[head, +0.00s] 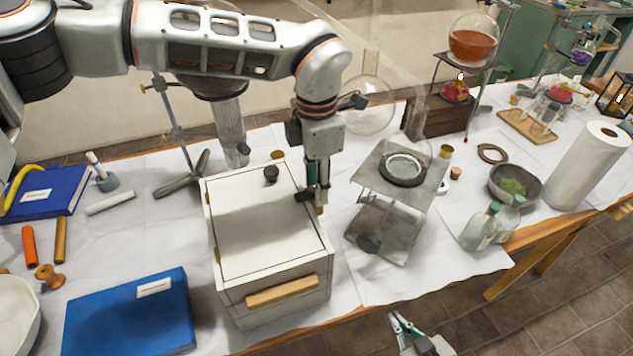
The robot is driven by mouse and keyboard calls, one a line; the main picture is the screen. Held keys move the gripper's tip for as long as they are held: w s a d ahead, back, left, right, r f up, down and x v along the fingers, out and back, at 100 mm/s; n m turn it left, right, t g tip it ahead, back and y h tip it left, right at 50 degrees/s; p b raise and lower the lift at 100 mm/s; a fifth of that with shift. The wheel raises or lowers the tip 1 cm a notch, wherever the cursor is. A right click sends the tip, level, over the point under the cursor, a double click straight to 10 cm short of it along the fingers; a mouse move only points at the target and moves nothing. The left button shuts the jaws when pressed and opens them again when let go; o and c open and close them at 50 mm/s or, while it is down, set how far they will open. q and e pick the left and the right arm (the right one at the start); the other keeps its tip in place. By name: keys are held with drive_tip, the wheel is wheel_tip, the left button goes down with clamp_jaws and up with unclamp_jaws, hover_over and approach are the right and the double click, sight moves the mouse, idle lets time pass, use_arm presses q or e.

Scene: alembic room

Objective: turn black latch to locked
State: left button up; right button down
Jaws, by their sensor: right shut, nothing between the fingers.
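A cream box (285,305) with a flat lid (258,215) and a wooden front handle (283,291) stands on the covered table. A round black knob (271,174) sits near the lid's far edge; I cannot tell whether it is the latch. My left gripper (318,203) points down at the box's right edge, beside the lid. A small dark part shows at its fingertips; whether it is the latch or a finger is unclear. The fingers' opening and contact are hard to make out. My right gripper (398,320) is shut and empty, low in front of the table.
A metal lab jack (376,215) bearing a glass vessel stands close right of the box. A blue book (130,320) lies to the left. Glass bottles (480,228), a bowl (515,185) and a paper roll (588,165) stand further right. A stand's foot (183,180) lies behind the box.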

use_arm(q)
wheel_tip(320, 180, up, 12)
idle(0.6)
idle(0.4)
